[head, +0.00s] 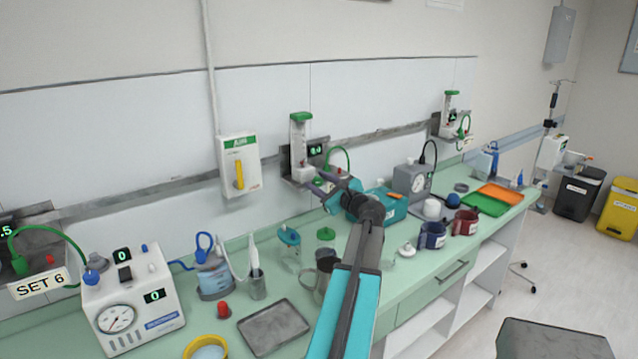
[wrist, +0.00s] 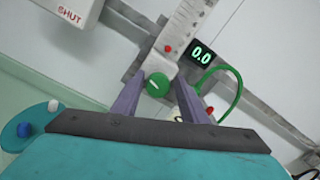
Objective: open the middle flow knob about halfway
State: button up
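The middle flowmeter (head: 301,145) hangs on the wall rail, with a clear tube and a green cap. Its green flow knob (wrist: 158,86) shows in the wrist view with a pale mark on its face. The small display (wrist: 201,53) beside it reads 0.0. My gripper (wrist: 160,97) is open, its two purple fingers on either side of the knob. I cannot tell whether they touch it. In the head view my gripper (head: 323,186) is just in front of the flowmeter's lower part, and the knob is hard to make out there.
A white AIR box with a yellow lever (head: 239,174) is left of the flowmeter; its label reads SHUT. A green hose (wrist: 236,88) loops right of the knob. Another flowmeter (head: 449,116) is farther right.

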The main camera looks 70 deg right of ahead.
jog(key=shift+w+a+m+p, duration=0.2)
jog(key=shift+m+p, duration=0.3)
jog(key=shift+p, duration=0.45)
jog(key=shift+d+p, duration=0.1)
jog(key=shift+p, duration=0.2)
jog(key=m+p, duration=0.2)
jog(key=p, duration=0.1)
jog(key=shift+m, duration=0.4)
jog(key=shift+m+p, duration=0.5)
jog(key=shift+p, duration=0.3)
